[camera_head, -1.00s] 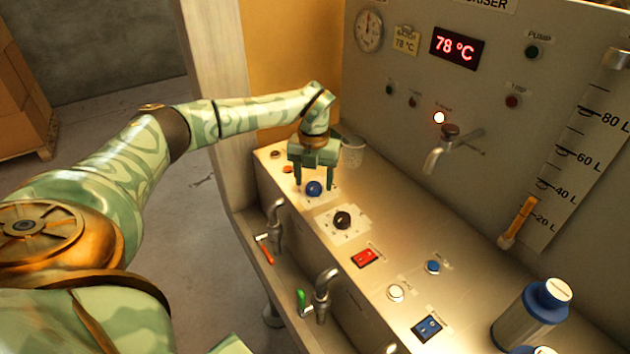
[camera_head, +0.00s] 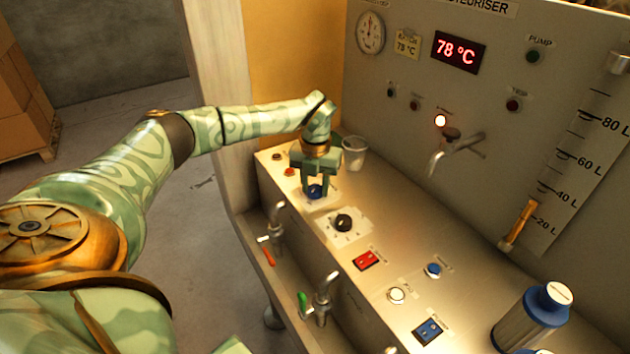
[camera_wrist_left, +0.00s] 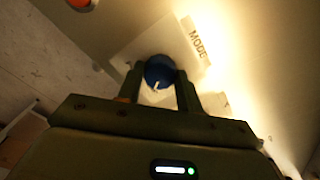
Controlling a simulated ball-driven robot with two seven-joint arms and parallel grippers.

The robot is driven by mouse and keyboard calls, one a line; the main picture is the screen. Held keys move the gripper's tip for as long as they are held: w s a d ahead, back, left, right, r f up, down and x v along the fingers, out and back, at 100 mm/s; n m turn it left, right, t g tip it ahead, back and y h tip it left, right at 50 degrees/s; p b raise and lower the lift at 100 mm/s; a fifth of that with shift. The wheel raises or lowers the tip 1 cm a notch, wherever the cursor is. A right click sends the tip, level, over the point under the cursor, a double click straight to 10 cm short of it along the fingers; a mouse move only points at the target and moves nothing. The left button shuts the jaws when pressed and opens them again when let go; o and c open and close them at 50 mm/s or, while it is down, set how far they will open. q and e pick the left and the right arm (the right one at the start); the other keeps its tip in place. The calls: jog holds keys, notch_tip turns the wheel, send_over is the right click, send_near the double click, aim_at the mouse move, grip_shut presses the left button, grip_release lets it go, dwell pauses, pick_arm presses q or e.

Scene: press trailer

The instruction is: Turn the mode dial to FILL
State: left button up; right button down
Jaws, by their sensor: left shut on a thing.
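The mode dial (camera_head: 315,191) is a round blue knob on a pale plate on the sloping metal panel. In the left wrist view the blue dial (camera_wrist_left: 160,72) shows a small white pointer mark, and the plate beside it reads MODE (camera_wrist_left: 199,38). My left gripper (camera_head: 315,190) is above the dial with its fingers down on either side of it. In the left wrist view the left gripper (camera_wrist_left: 160,80) is shut on the dial. The position labels around the dial are hidden or too blurred to read. My right gripper is not in view.
A black knob (camera_head: 344,222) sits just in front of the dial. A red switch (camera_head: 366,260) and several buttons follow along the panel. A clear cup (camera_head: 354,153) stands behind the gripper. Two taps are at the front edge.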

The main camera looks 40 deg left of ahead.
aim_at(315, 188)
pick_arm(q)
jog(key=m+p, duration=0.2)
jog(key=p, duration=0.1)
jog(key=shift+r+m, duration=0.3)
jog(key=shift+m, duration=0.1)
jog(key=m+p, duration=0.2)
jog(key=m, duration=0.1)
jog(key=shift+f+m, duration=0.1)
jog(key=shift+m, duration=0.2)
jog(key=m+p, duration=0.2)
jog(key=m, duration=0.1)
jog(key=shift+m, duration=0.3)
jog(key=shift+f+m+p, duration=0.1)
jog(key=shift+m+p, duration=0.4)
jog(key=shift+m, duration=1.1)
jog(key=o, duration=1)
notch_tip(315, 188, up, 16)
jog(key=p, duration=0.2)
